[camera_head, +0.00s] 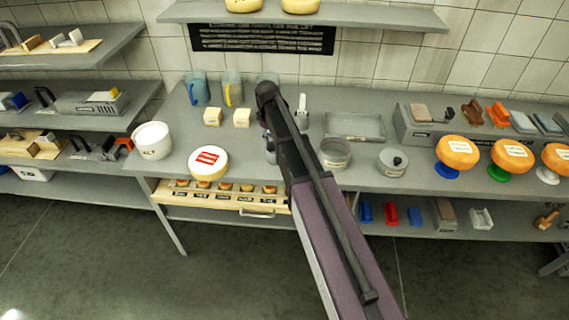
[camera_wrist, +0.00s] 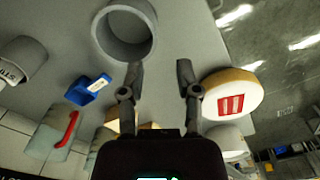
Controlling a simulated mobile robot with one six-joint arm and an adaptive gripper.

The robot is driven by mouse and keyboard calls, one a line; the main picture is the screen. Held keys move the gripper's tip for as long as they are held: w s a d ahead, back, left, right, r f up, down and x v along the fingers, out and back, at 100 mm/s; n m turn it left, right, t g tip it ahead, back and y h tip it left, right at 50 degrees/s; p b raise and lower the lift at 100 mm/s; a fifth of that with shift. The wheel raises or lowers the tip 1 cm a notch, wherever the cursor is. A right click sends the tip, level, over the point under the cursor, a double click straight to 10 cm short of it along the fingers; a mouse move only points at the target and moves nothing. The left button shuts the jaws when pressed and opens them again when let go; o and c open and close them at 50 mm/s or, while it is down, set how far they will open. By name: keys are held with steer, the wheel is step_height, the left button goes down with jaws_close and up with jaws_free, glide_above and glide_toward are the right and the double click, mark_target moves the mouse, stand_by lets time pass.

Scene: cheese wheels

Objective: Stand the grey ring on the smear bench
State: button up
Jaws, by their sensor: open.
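The grey ring (camera_wrist: 149,44) sits opening up on the grey bench top in the wrist view, just beyond my left fingertip. In the head view, a round grey open-topped piece (camera_head: 335,153) right of my arm looks like it. The long grey bench (camera_head: 180,153) bears it; no label shows whether this is the smear bench. My gripper (camera_wrist: 161,66) is open with nothing between its fingertips. The left fingertip overlaps the ring's near edge in the picture; I cannot tell whether they touch. In the head view my arm hides most of my gripper.
A cheese wheel with a red label (camera_head: 208,160) lies close beside my right finger in the wrist view. A white tub (camera_head: 152,140), a dish (camera_head: 393,162) and a shallow tray (camera_head: 354,126) occupy the bench.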

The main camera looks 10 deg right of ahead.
steer(key=s+d+m, duration=0.3)
steer(key=s+m, duration=0.5)
steer(key=s, duration=1.7)
steer(key=shift+d, duration=0.15)
